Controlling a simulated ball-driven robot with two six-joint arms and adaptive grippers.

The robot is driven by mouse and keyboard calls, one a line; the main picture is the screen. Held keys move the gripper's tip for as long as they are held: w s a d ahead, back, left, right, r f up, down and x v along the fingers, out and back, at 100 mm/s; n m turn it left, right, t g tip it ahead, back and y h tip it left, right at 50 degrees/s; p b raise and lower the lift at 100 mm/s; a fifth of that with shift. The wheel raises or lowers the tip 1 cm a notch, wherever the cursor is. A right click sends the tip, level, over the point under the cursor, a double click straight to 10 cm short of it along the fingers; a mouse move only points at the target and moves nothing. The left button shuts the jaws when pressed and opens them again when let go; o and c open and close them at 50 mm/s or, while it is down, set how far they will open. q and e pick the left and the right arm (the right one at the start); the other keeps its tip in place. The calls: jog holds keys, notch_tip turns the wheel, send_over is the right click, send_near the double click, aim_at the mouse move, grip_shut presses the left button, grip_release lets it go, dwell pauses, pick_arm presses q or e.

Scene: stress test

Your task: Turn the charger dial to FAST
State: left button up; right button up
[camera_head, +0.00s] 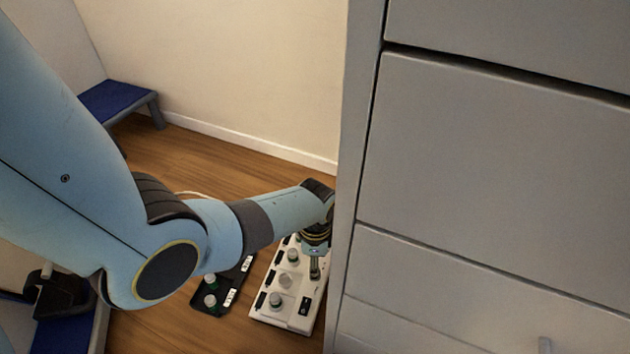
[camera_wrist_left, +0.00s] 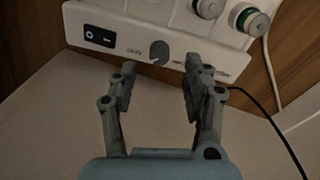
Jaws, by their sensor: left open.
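The white charger (camera_head: 262,312) lies on the wooden floor beside the grey cabinet in the head view. In the left wrist view the charger (camera_wrist_left: 130,20) fills the top, with its front strip facing me. The grey charger dial (camera_wrist_left: 159,52) sits on that strip between two small printed labels, too blurred to read. A black rocker switch (camera_wrist_left: 100,37) is to its left. My left gripper (camera_wrist_left: 160,78) is open, its two fingers on either side of the dial's line, with a gap between them. In the head view the left gripper (camera_head: 315,270) is over the charger's right side and hides part of it.
Green-topped cells (camera_wrist_left: 208,7) sit in the charger. A black tray (camera_head: 207,306) with green-topped cells lies left of it. A grey cabinet (camera_head: 490,170) stands close on the right. A cable (camera_wrist_left: 268,115) runs right. A blue step stool (camera_head: 112,100) stands at the back left.

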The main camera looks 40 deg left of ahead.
pick_arm(q)
notch_tip(320, 180, up, 8)
jog(key=shift+f, duration=0.25)
dwell(0.5)
